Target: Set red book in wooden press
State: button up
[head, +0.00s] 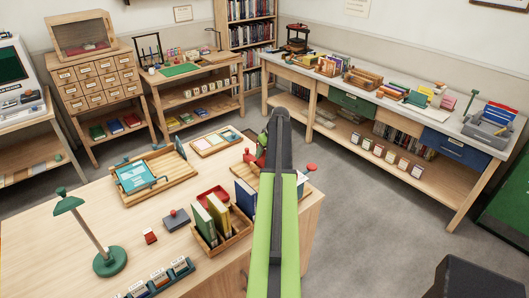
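My green arm reaches up the middle of the head view, and its dark end with my gripper (281,112) is seen from behind. I cannot tell whether the fingers are open or shut, or whether they hold anything. I cannot single out the red book with certainty. A small red book-like item (132,119) lies on the low shelf at the left, and a red piece (212,196) lies on the near table. A wooden frame (180,178) with a teal item stands on that table and may be the press. My arm partly hides another wooden base (240,179) with red parts.
The near table (100,225) also holds a green lamp (111,262), a wooden crate (232,241) of upright books and a small dark block (176,220). A long counter (470,136) with books runs along the right wall. Grey floor (365,200) lies free between them.

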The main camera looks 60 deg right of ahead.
jog(key=p+v, duration=1.6)
jog(key=v, duration=0.1)
jog(key=shift+r, duration=0.2)
jog(key=w+a+f+n+g+y+b, duration=0.1)
jog(key=w+a+f+b, duration=0.15)
jog(key=w+a, duration=0.6)
jog(key=w+a+f+b, duration=0.2)
jog(key=w+a+f, duration=0.1)
jog(key=a, duration=1)
jog(key=w+a+f+n+g+y+b, duration=0.1)
jog(key=w+a+f+b, duration=0.1)
jog(key=w+a, duration=0.65)
jog(key=s+a+f+b, duration=0.2)
jog(key=a, duration=1)
jog(key=s+a+f+n+g+b, duration=0.1)
jog(key=s+a+f+b, duration=0.1)
jog(key=a, duration=1)
jog(key=s+a+f+g+b, duration=0.1)
jog(key=s+a+f, duration=0.1)
jog(key=a, duration=1.1)
jog(key=shift+f+n+h+b, duration=0.3)
jog(key=shift+b, duration=0.1)
